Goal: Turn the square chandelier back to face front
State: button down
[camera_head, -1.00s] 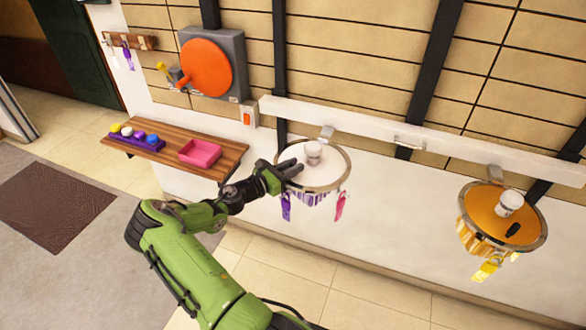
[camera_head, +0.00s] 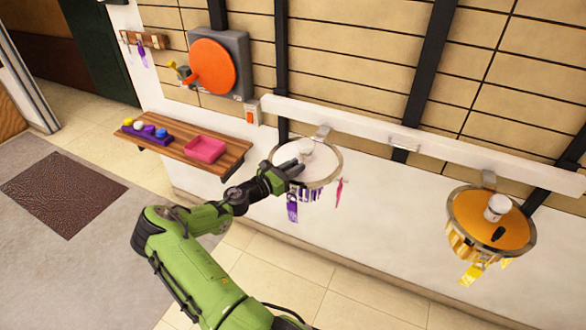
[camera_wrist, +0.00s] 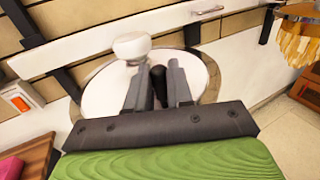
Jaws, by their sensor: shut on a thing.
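The chandelier at my gripper has a white top plate with a round metal rim (camera_head: 337,158), not a square one. It hangs by a bracket from a white wall rail. A white cap (camera_head: 304,147) stands on its top, and it also shows in the wrist view (camera_wrist: 131,46). A purple tag (camera_head: 292,209) hangs at its lower left and a pink tag (camera_head: 339,190) at its right. My gripper (camera_head: 294,170) reaches over the plate from the left. In the wrist view, my gripper (camera_wrist: 157,82) is shut on a dark upright handle (camera_wrist: 158,88) on the plate.
An orange-topped chandelier (camera_head: 475,220) with yellow tags hangs at the right of the white rail (camera_head: 440,150). A wooden shelf (camera_head: 185,138) with a pink tray (camera_head: 205,149) and colored balls is left. An orange disc (camera_head: 212,66) is on the wall.

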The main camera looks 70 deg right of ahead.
jog(key=shift+d+r, duration=0.15)
jog(key=shift+r, duration=0.2)
jog(key=c, duration=1.2)
grip_release()
jog(key=shift+d+f, duration=0.1)
jog(key=shift+o, duration=0.5)
jog(key=shift+d+f, duration=0.25)
jog(key=shift+d, duration=0.15)
jog(key=b+v, duration=0.1)
jog(key=v, duration=1.5)
jog(key=shift+b, duration=0.4)
jog(key=shift+c, duration=0.5)
